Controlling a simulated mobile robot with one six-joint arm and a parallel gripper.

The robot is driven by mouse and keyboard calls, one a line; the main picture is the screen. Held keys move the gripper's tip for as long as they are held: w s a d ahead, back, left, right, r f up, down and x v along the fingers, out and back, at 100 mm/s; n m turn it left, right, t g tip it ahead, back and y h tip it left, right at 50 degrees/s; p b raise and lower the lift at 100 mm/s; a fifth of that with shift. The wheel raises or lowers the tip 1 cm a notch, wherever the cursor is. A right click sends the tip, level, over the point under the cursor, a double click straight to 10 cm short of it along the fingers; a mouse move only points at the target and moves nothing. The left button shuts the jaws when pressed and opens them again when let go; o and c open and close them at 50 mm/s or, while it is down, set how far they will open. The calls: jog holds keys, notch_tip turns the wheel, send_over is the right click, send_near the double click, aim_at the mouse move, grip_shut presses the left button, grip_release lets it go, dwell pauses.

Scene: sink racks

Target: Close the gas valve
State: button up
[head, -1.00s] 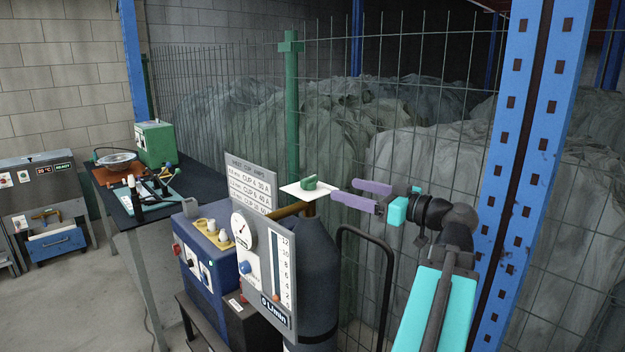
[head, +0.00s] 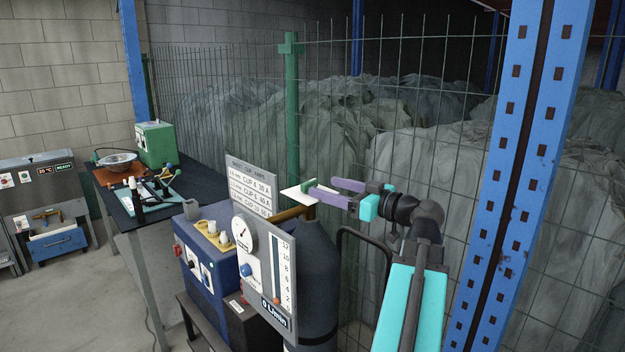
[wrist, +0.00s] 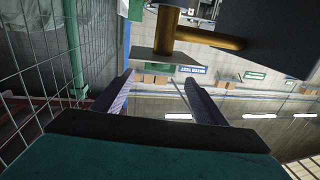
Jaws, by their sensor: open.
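The gas valve's green handle (head: 307,185) sits on a white square plate (head: 293,195) above the dark gas cylinder (head: 315,265). A brass pipe (head: 288,214) shows just below the plate. My gripper (head: 323,187) has purple fingers, open, reaching the handle from the right. The near fingertip partly covers the handle. In the upside-down wrist view, the green handle (wrist: 153,68) shows under the plate (wrist: 168,57), between and slightly beyond my gripper's open fingertips (wrist: 159,77). Contact cannot be told.
A flow panel (head: 262,262) reading 0 L/min and a blue welding unit (head: 205,262) stand left of the cylinder. A black bent rail (head: 362,232) is below my arm. A wire fence (head: 410,90) runs behind; a blue post (head: 520,130) stands right.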

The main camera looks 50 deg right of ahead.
aim_at(312, 182)
jog(key=shift+w+a+p, duration=0.15)
jog(key=shift+w+p, duration=0.3)
jog(key=shift+w, duration=1.4)
jog(key=shift+w+a+p, duration=0.15)
jog(key=shift+w+p, duration=0.3)
jog(key=shift+w, duration=1.35)
